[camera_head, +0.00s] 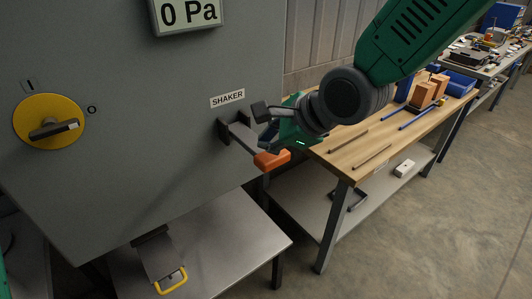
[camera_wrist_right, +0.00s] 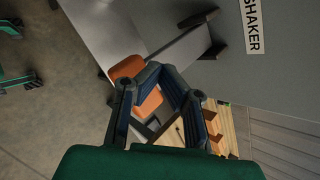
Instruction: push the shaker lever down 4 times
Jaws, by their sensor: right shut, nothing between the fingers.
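The shaker lever is a dark grey bar (camera_head: 243,137) with an orange grip (camera_head: 271,160) at its free end, on the cabinet below the SHAKER label (camera_head: 227,98). In the head view the bar slants down to the right from its mount. My right gripper (camera_head: 264,113) is shut and empty, just above the lever. In the wrist view the orange grip (camera_wrist_right: 128,68) shows beyond the fingers (camera_wrist_right: 162,75), which partly cover it. I cannot tell whether they touch it. My left gripper is in neither view.
The grey cabinet (camera_head: 120,90) bears a yellow rotary switch (camera_head: 49,121) and a display (camera_head: 187,14) reading 0 Pa. A metal table (camera_head: 215,235) with a yellow-handled part (camera_head: 171,281) stands below. A wooden bench (camera_head: 345,150) with rods and blocks is at the right. The floor at right is clear.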

